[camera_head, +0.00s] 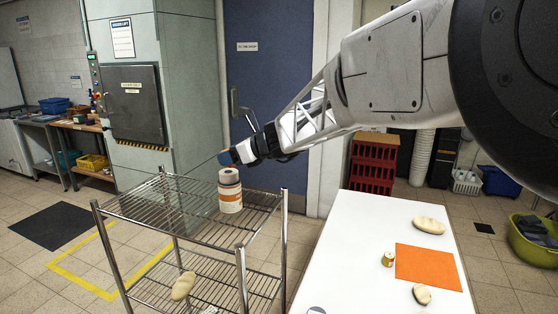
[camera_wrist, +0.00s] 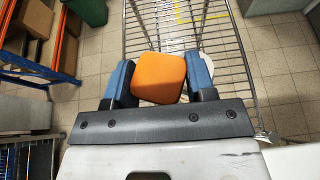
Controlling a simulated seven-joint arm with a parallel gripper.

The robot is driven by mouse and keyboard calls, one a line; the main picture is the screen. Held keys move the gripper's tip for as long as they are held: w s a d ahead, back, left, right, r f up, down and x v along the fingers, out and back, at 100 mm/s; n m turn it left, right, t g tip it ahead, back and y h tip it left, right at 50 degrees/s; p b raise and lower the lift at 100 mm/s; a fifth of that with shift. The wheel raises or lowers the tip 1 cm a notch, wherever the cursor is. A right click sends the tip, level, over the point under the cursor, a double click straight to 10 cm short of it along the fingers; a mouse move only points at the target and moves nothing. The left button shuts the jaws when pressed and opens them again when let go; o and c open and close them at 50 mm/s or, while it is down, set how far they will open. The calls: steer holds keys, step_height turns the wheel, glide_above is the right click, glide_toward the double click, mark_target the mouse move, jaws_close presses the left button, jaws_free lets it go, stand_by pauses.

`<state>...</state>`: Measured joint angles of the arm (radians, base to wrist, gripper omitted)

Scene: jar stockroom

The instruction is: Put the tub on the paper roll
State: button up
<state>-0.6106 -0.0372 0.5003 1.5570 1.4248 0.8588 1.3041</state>
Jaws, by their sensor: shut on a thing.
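My gripper (camera_head: 226,157) reaches out over the upper shelf of the wire rack. In the wrist view its blue fingers (camera_wrist: 160,84) are shut on an orange, rounded-square tub (camera_wrist: 159,77). In the head view the gripper mostly hides the tub. The paper roll (camera_head: 230,200), a white upright cylinder with an orange band and a hole in its top, stands on the upper shelf just below the gripper. In the wrist view a pale round edge (camera_wrist: 206,69), probably the roll, shows behind the tub and the right finger.
The wire rack (camera_head: 150,210) has open room around the roll; a pale loaf-like thing (camera_head: 183,285) lies on its lower shelf. A white table (camera_head: 365,215) to the right bears an orange mat (camera_head: 428,267), a small tin (camera_head: 388,259) and two loaf-like things (camera_head: 428,226).

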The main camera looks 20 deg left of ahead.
mark_target(229, 171)
steer(key=shift+w+a+f, duration=0.2)
steer(key=shift+w+a, duration=1.4)
steer(key=shift+w, duration=0.15)
steer(key=shift+a, duration=0.1)
steer(key=shift+w+a, duration=0.2)
steer(key=shift+w, duration=0.05)
steer(key=shift+f, duration=1.8)
steer(key=shift+f, duration=0.15)
steer(key=o, duration=0.9)
